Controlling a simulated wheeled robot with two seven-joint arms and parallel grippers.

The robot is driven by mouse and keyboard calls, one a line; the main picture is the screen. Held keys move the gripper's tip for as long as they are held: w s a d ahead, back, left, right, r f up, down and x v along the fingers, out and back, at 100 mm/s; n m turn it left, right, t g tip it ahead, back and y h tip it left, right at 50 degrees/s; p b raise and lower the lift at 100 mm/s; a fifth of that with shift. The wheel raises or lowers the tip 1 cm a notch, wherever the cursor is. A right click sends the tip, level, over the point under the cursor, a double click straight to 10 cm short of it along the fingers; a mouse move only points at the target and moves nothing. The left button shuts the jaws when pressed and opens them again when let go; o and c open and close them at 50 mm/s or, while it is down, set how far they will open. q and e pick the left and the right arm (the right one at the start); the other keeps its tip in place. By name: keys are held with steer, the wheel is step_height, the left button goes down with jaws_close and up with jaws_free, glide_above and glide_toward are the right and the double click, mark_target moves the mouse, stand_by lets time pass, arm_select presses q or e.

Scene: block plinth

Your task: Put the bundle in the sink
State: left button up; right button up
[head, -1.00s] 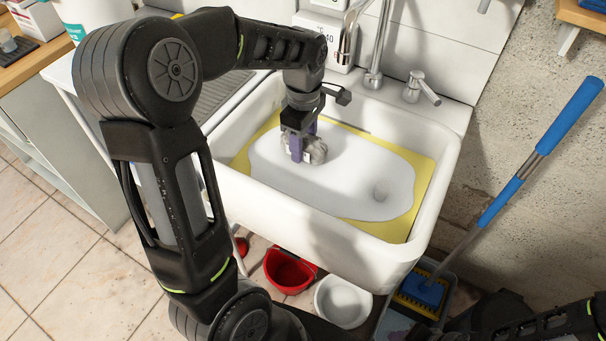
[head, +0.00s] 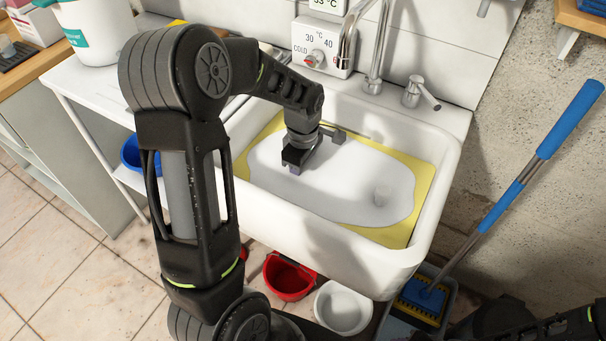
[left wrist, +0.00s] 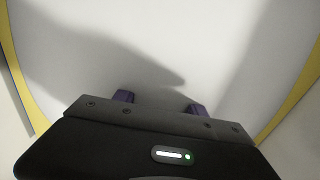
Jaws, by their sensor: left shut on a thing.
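The white sink (head: 375,260) has a yellow inside edge (head: 426,190) around a milky white surface (head: 335,195) that looks like suds or cloudy water. My left gripper (head: 293,168) is down at this surface in the left part of the sink. In the left wrist view its purple fingers (left wrist: 159,103) go into the white and their tips are hidden. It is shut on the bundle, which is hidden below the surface. Part of my right arm shows at the lower right; its gripper is out of view.
A tap (head: 375,50), a lever (head: 420,92) and a temperature control box (head: 322,45) stand behind the sink. A red bucket (head: 290,278) and a white bucket (head: 343,306) are below. A blue-handled mop (head: 515,190) leans at the right.

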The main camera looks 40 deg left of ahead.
arm_select(q)
steer(key=shift+f, duration=0.25)
steer(key=shift+f, duration=0.15)
steer(key=o, duration=1.5)
steer(key=shift+r, duration=0.45)
step_height(320, 180, up, 12)
steer(key=shift+f+p, duration=0.15)
steer(key=shift+p, duration=0.25)
